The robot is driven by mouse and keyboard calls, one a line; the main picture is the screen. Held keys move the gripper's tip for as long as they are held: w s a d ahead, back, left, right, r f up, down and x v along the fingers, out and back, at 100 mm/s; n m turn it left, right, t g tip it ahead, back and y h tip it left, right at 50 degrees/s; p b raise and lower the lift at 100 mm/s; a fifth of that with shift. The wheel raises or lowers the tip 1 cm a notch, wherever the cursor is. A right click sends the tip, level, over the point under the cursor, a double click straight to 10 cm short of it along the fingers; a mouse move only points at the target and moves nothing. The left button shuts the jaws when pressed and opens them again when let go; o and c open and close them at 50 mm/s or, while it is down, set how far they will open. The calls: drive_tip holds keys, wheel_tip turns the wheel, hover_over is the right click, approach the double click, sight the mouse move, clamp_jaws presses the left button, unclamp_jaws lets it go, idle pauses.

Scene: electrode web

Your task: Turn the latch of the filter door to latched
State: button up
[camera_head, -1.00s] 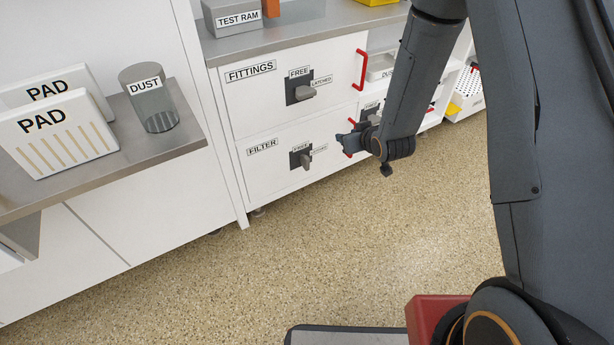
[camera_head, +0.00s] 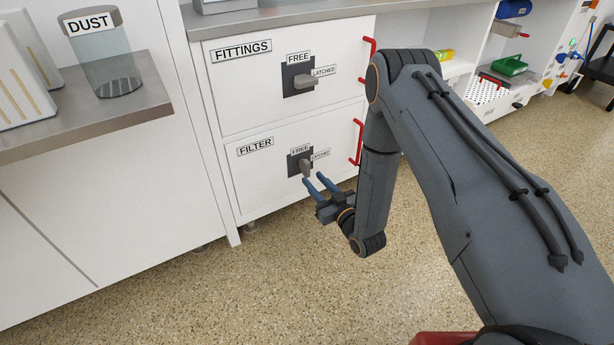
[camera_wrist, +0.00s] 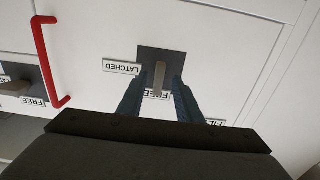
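The filter door (camera_head: 262,180) is white, shut, with a FILTER label. Its latch, a grey lever (camera_head: 305,166) on a dark plate, has a FREE label above and a LATCHED label to its right. In the wrist view the picture is turned over, and the lever (camera_wrist: 159,77) points at the FREE label (camera_wrist: 157,95), with the LATCHED label (camera_wrist: 122,67) to its left. My gripper (camera_head: 314,178) is open, its two blue fingers just in front of the latch. In the wrist view the lever shows between the fingertips of my gripper (camera_wrist: 156,82); contact cannot be told.
The fittings door (camera_head: 250,95) is above, its latch (camera_head: 303,80) turned toward LATCHED. Red handles (camera_head: 357,142) stand out at the doors' right edges. A shelf (camera_head: 120,112) with a dust jar (camera_head: 105,70) juts out at left. The floor (camera_head: 270,290) in front is clear.

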sight(308, 174)
drive_tip(key=shift+b+x, duration=0.95)
drive_tip(key=shift+x, duration=1.75)
clamp_jaws()
